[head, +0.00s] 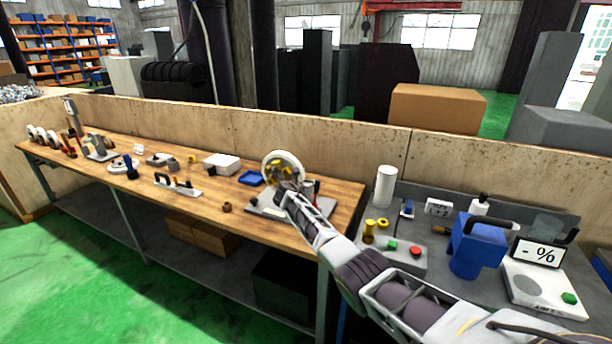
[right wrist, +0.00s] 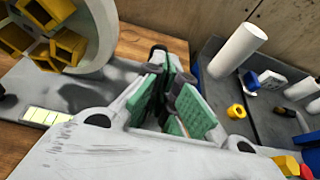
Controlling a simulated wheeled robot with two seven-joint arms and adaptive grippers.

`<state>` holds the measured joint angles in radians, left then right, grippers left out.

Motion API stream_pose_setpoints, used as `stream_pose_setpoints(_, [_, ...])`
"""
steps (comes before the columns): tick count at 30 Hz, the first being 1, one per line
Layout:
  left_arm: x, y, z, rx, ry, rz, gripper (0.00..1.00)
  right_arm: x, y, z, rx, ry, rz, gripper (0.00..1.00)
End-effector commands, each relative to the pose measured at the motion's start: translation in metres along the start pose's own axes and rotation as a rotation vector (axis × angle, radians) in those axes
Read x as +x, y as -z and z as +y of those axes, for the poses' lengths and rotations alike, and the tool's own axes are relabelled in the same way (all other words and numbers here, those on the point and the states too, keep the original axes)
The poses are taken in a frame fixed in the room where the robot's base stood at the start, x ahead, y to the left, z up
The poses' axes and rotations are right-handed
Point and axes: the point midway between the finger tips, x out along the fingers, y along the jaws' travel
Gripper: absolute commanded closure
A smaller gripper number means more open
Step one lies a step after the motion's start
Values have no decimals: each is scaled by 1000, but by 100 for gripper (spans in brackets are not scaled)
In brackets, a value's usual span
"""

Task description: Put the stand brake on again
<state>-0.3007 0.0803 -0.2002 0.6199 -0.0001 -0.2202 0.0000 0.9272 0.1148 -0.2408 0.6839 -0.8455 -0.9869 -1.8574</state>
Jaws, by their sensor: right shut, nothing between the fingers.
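The stand (head: 262,208) is a grey base near the right end of the wooden bench. A pale wheel (head: 270,160) with yellow hub parts stands upright on it. Both show in the right wrist view, the wheel (right wrist: 103,30) at upper left and the grey base (right wrist: 75,88) below it. A small red and dark part (head: 316,188) shows at the stand's right side; I cannot tell if it is the brake. My right gripper (head: 284,188) is in front of the wheel, partly hiding the stand. In the right wrist view its green-padded fingers (right wrist: 165,80) are shut and empty. My left gripper is out of view.
A blue tray (head: 251,178), white box (head: 221,163) and several tools lie left on the bench. On the grey table at right are a white cylinder (head: 386,186), a button box (head: 399,257), a blue device (head: 476,245) and a scale (head: 540,290). A wooden wall runs behind.

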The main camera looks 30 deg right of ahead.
Motion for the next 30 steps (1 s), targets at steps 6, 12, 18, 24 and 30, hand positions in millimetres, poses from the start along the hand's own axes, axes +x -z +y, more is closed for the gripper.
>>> stream_pose_setpoints(6, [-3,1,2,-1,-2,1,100,-12,-10,0,1,-1,-1,100])
stream_pose_setpoints(12, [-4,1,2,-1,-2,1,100,-23,-20,0,1,-2,0,100])
stream_pose_setpoints(18, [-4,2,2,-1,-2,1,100,-35,-29,0,1,-1,-1,100])
stream_pose_setpoints(24, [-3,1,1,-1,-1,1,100,-48,-40,0,2,-2,-1,100])
stream_pose_setpoints(30, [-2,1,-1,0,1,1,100,-58,-48,0,1,-1,-1,100])
